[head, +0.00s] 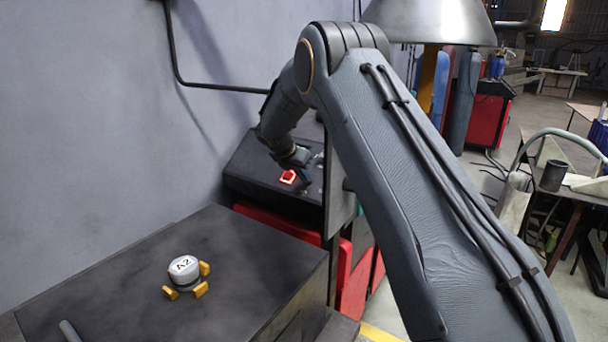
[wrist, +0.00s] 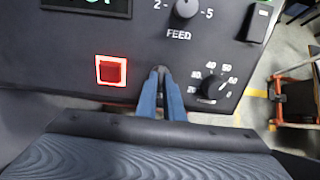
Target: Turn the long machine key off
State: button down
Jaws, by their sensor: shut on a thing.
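My gripper (wrist: 161,76) shows in the wrist view with its two blue fingers close together, the tips at the face of a dark control panel (wrist: 135,30). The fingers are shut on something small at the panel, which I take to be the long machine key. The fingertips hide almost all of it, so its angle cannot be read. In the head view my gripper (head: 304,173) is small and dark, just right of a red lit button, and the key cannot be made out.
The red square button (wrist: 112,71) is close left of the fingers. A numbered dial (wrist: 212,88) is close right, the FEED knob (wrist: 186,9) above, and a rocker switch (wrist: 258,22) farther right.

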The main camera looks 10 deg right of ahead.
dwell(0.5)
jog(key=c, duration=1.9)
grip_release()
jog(key=shift+o, duration=0.2)
jog(key=b+v, duration=0.2)
jog(key=v, duration=0.6)
jog(key=shift+f, duration=0.1)
